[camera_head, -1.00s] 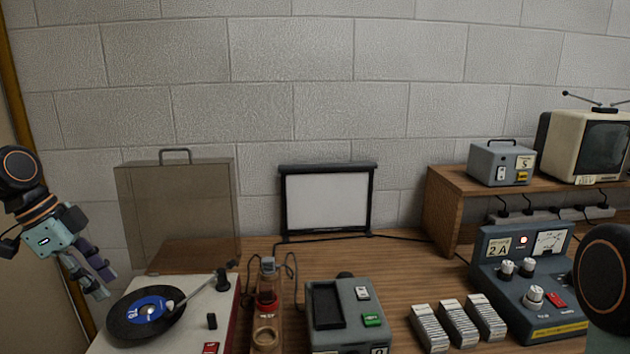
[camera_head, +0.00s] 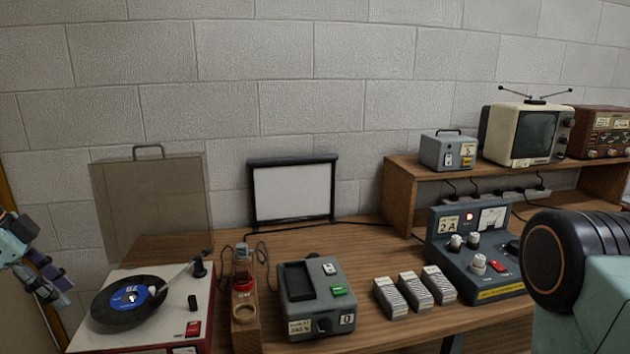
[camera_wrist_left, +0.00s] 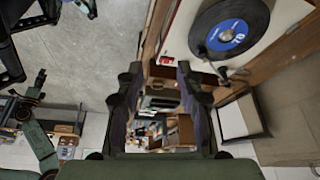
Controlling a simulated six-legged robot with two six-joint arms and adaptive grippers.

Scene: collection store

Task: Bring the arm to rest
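My left gripper (camera_head: 48,287) is at the left edge of the head view, partly cut off, left of the record player and apart from it. In the left wrist view the gripper (camera_wrist_left: 160,90) has its two dark fingers well apart, with nothing between them. The record player (camera_head: 200,300) bears a black record with a blue label (camera_head: 130,296); the record also shows at the top of the left wrist view (camera_wrist_left: 232,28). My right arm shows as a large dark joint and pale green link at the right edge of the head view. Its gripper is out of view.
The wooden bench (camera_head: 365,318) holds a grey device (camera_head: 310,318), several grey ribbed blocks (camera_head: 414,290) and a blue-grey control unit (camera_head: 450,265). A small screen (camera_head: 293,193) and a tinted cover (camera_head: 150,205) stand at the back. A television (camera_head: 525,135) sits on the right shelf.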

